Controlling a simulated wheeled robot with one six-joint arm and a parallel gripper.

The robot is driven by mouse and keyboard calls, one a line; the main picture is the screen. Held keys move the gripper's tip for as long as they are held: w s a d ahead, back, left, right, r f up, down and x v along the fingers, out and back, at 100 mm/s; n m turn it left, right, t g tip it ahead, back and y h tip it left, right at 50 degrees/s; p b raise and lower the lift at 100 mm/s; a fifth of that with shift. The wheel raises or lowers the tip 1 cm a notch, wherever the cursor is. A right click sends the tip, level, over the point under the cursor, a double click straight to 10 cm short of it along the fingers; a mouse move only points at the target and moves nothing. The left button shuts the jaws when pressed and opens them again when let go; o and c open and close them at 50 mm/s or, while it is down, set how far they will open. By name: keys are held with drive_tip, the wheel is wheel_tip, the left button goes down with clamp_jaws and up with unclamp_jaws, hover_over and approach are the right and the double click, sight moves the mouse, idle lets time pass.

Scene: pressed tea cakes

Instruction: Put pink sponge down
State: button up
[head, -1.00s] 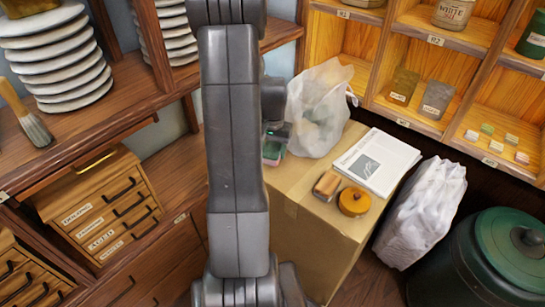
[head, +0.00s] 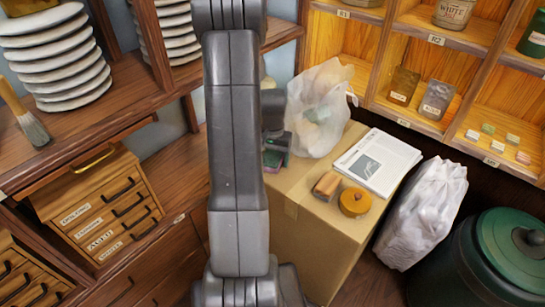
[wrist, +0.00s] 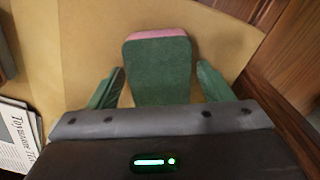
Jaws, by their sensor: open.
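The pink sponge (wrist: 158,68) has a green face towards the wrist camera and a pink edge at its far end. It appears to lie on the top of the cardboard box (wrist: 85,50). My gripper (wrist: 161,67) is open, one green finger on each side of the sponge, with cardboard showing in the gaps. The sponge's near end is hidden behind my gripper's body. In the head view, the sponge (head: 271,159) shows as a small patch beside my arm, at the box's far left, below my gripper; my arm partly covers it.
A filled translucent bag (head: 320,110) stands just right of my gripper. A booklet (head: 377,160), a wooden block (head: 327,185) and a round orange-lidded tin (head: 354,202) share the box top. A white bag (head: 423,215) and a green bin (head: 515,255) stand to the right.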

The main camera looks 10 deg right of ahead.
sight(272, 156)
wheel_tip(272, 156, up, 12)
drive_tip(key=p, duration=0.1)
drive_tip(key=shift+r+p, duration=0.15)
drive_tip(key=shift+p, duration=0.2)
drive_tip(key=shift+f+b, duration=0.6)
drive_tip(key=shift+f, duration=3.8)
